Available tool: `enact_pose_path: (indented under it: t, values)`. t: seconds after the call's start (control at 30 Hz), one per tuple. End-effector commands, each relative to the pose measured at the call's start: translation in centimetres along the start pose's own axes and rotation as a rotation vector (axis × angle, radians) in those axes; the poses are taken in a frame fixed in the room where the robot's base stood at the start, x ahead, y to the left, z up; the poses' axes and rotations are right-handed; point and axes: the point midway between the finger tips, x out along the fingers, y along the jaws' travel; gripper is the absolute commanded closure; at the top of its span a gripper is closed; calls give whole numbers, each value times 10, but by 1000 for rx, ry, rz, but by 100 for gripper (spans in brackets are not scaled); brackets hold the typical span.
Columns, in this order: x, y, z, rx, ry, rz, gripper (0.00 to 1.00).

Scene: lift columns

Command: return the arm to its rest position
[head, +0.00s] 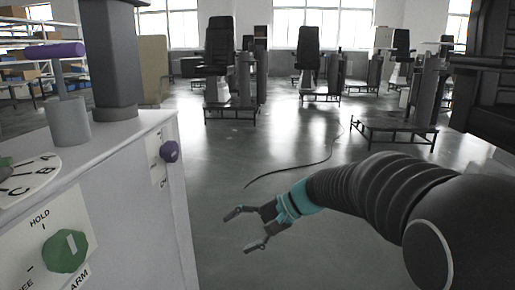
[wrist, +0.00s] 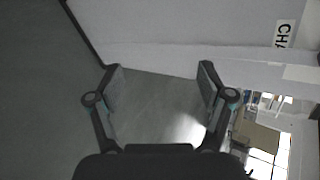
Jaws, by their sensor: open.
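My gripper (head: 250,229) is open and empty in the head view, held over the grey floor to the right of a light grey cabinet. Its two fingers point left, toward the cabinet's side, with a visible gap to it. My arm comes in from the right edge, with a dark ribbed sleeve and a teal band behind the gripper. In the wrist view the gripper (wrist: 160,80) also shows with its fingers spread wide and nothing between them. A pale panel and grey floor lie beyond the fingertips.
A black cable (head: 300,170) lies on the floor. Several seats on lift columns (head: 220,70) stand farther back. The middle floor is open.

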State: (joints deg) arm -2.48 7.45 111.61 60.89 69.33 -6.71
Motion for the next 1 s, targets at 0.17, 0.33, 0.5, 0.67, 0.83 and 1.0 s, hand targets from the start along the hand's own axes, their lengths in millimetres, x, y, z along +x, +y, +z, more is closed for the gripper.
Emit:
enact_pose_path:
  t: [0.17,0.33,0.5,0.67,0.83,1.0]
  values:
    - [-40,59,46,-91,102,305,20]
    - [-88,101,82,-207,206,544,20]
    - [-135,126,114,-331,306,727,20]
    - [-174,136,144,-438,392,850,20]
    - [-202,131,173,-502,466,896,20]
    - [-218,115,187,-529,533,879,20]
